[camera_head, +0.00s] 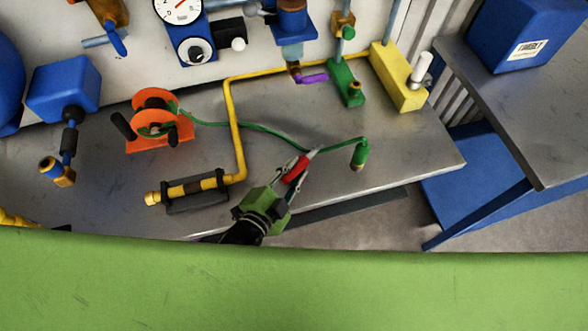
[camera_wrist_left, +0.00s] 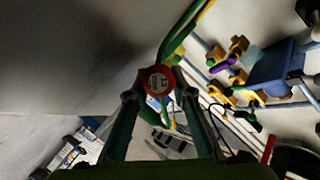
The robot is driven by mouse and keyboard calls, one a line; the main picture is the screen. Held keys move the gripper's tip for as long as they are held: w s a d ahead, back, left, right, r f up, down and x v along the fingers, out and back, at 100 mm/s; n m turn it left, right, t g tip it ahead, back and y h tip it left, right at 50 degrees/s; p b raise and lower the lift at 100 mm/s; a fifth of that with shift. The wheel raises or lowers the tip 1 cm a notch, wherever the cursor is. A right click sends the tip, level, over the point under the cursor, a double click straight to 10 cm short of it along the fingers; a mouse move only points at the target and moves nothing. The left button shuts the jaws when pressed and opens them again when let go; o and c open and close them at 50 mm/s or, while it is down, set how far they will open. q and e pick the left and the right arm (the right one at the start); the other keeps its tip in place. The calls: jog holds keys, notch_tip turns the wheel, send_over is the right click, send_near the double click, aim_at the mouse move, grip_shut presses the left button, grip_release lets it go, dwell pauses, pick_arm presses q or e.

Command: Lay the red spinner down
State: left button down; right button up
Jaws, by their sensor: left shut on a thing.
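The red spinner (camera_head: 296,169) is a small red piece between the fingers of my left gripper (camera_head: 302,164), above the front part of the grey bench. I cannot tell how far the spinner is from the bench top. My right gripper is in neither view.
A green hose runs from the orange reel (camera_head: 160,120) to a green nozzle (camera_head: 360,155), just right of my gripper. The bench's front right (camera_head: 410,160) is bare.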

pick_arm(q)
jog(key=shift+f, duration=0.1)
jog(key=shift+f, duration=0.3)
jog(key=c, duration=1.7)
grip_release()
jog(key=shift+s+f, duration=0.1)
jog(key=shift+f, duration=0.05)
jog(key=v, duration=1.2)
jog(key=shift+r, duration=0.2)
